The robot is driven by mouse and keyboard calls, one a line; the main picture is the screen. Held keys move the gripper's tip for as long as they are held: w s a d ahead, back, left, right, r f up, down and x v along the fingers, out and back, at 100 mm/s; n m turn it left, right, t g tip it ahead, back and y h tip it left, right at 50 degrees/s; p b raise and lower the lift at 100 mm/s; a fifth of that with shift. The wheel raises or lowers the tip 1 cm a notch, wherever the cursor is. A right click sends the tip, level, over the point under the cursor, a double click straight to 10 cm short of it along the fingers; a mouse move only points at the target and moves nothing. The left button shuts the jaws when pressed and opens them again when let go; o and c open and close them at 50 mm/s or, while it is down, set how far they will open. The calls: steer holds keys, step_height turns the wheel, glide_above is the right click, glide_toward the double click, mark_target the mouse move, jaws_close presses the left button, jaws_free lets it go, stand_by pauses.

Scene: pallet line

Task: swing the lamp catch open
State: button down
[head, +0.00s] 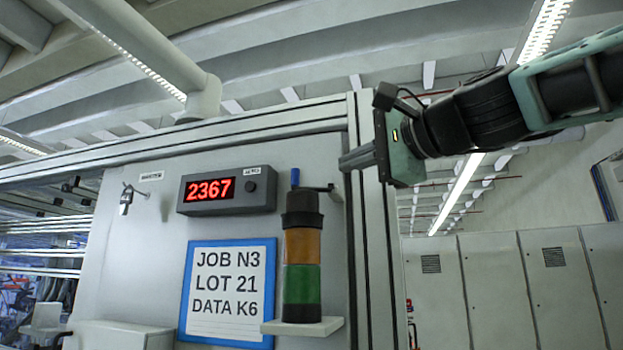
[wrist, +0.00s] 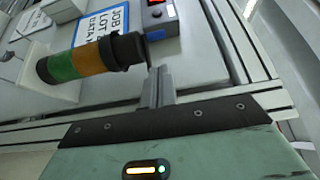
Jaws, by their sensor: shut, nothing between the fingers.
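The signal lamp (head: 302,262), black-topped with amber and green bands, stands upright on a small white shelf (head: 302,326) on the panel. The lamp catch (head: 318,188) is a thin dark arm with a blue upright handle (head: 295,177); it reaches from a mount right of the lamp across above its black top. My gripper (head: 345,160) is shut and empty, pointing left at the frame post, above and right of the catch and apart from the handle.
A display box (head: 230,189) reading 2367 is left of the catch. Below it hangs a blue-framed sign (head: 228,290). A key (head: 126,200) hangs further left. The panel's metal frame post (head: 368,260) stands right of the lamp. Grey cabinets (head: 500,290) stand behind at right.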

steer(key=p+x, duration=0.3)
steer(key=x, duration=0.7)
steer(key=shift+p, duration=0.4)
steer(key=shift+f, duration=0.1)
steer(key=shift+d+f+b, duration=0.1)
steer(key=shift+f+b, duration=0.05)
steer(key=shift+b, duration=0.4)
